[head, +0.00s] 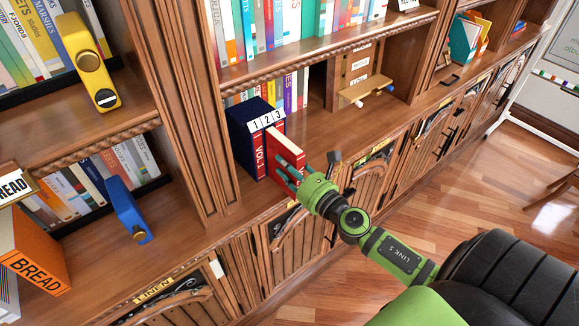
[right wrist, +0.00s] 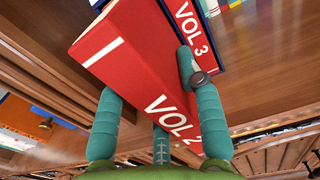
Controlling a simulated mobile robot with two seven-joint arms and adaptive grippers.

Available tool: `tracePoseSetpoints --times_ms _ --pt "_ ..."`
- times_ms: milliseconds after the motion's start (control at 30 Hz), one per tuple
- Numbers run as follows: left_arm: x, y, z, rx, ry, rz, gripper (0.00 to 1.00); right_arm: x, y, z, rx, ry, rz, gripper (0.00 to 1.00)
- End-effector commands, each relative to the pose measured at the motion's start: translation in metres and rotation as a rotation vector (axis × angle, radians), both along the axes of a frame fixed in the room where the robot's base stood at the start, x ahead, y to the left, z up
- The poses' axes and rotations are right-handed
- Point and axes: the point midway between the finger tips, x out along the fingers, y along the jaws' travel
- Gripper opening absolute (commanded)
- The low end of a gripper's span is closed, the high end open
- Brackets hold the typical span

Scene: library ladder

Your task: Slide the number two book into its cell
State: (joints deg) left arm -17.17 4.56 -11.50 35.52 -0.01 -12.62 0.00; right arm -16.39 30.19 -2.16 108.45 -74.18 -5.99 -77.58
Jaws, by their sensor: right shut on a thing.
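The red number two book (head: 287,146), marked VOL 2, juts out from the front of a dark blue case (head: 242,118) with cells labelled 1, 2 and 3. In the right wrist view the book (right wrist: 125,50) fills the middle, its spine towards me. My right gripper (head: 302,178) is shut on the book's outer end, with teal fingers on both sides of it. A red VOL 3 book (right wrist: 196,38) stands beside it in the case. VOL 1 shows on the case's left part. How deep the number two book sits in its cell is hidden. My left gripper is not in view.
The case stands on a wooden shelf ledge with books (head: 290,92) behind it. A small wooden stand (head: 362,88) is to its right. A yellow holder (head: 88,62), a blue holder (head: 128,210) and an orange BREAD box (head: 28,250) are left.

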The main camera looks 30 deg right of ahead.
Motion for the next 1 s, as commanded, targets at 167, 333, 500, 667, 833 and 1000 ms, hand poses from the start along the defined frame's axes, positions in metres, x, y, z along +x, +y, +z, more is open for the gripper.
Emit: tracePoseSetpoints --times_ms 167,333,500,667,833,1000 --pt "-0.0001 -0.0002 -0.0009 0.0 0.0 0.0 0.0 -0.0027 -0.0001 0.0009 0.0 -0.003 0.0 0.0" --pt "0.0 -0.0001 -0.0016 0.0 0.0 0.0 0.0 -0.006 -0.0004 0.0014 0.0 -0.003 0.0 0.0" --pt "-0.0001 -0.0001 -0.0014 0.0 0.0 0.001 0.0 -0.006 -0.0004 0.0016 -0.001 -0.003 0.0 0.0" --pt "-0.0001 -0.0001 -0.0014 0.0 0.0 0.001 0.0 -0.006 -0.0005 0.0016 -0.001 -0.003 0.0 0.0" --pt "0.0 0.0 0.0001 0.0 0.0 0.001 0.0 -0.0059 -0.0004 0.0031 -0.001 -0.003 0.0 0.0" --pt "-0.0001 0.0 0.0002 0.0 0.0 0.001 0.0 -0.0059 -0.0002 0.0031 -0.001 -0.003 0.0 0.0"
